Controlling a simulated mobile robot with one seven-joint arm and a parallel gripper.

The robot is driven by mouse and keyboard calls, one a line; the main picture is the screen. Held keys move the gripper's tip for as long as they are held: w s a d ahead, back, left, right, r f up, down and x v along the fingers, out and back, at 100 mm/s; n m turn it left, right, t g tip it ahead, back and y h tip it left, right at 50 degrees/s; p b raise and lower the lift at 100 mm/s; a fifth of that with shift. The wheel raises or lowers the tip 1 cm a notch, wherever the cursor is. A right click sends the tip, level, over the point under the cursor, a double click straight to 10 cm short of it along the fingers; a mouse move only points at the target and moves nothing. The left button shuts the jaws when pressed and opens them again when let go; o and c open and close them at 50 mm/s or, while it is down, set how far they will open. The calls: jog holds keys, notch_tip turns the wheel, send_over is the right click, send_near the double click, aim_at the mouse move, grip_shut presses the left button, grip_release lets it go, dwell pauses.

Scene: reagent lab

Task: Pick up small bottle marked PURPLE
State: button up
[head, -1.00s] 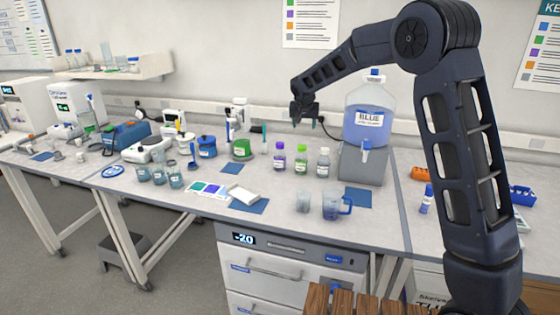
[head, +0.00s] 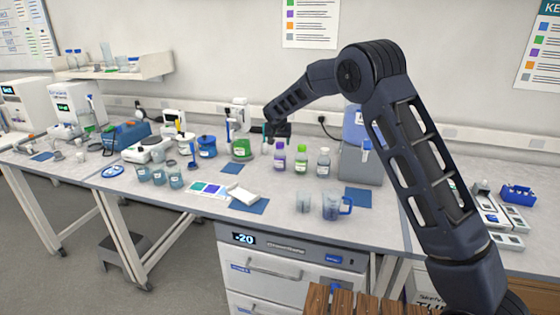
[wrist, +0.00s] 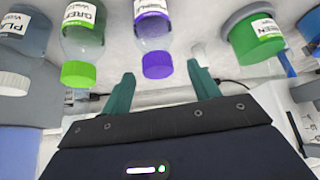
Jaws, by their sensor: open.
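The small bottle with the purple cap and purple label (head: 280,158) stands upright on the bench, leftmost of a row of three. My gripper (head: 278,137) is above it, close to its cap. In the wrist view the purple-capped bottle (wrist: 152,32) appears cap-down, its label only partly in frame. The two green fingers of my gripper (wrist: 160,70) are spread, with the purple cap showing between their tips. Nothing is held. I cannot tell the exact gap between fingertips and cap.
A green-capped bottle (head: 301,158) and a grey-white-capped bottle (head: 323,162) stand close to the right. A green tub (head: 242,149) stands to the left.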

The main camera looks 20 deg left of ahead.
aim_at(280, 143)
jog(key=shift+x, duration=2.6)
jog(key=shift+d, duration=0.1)
grip_shut()
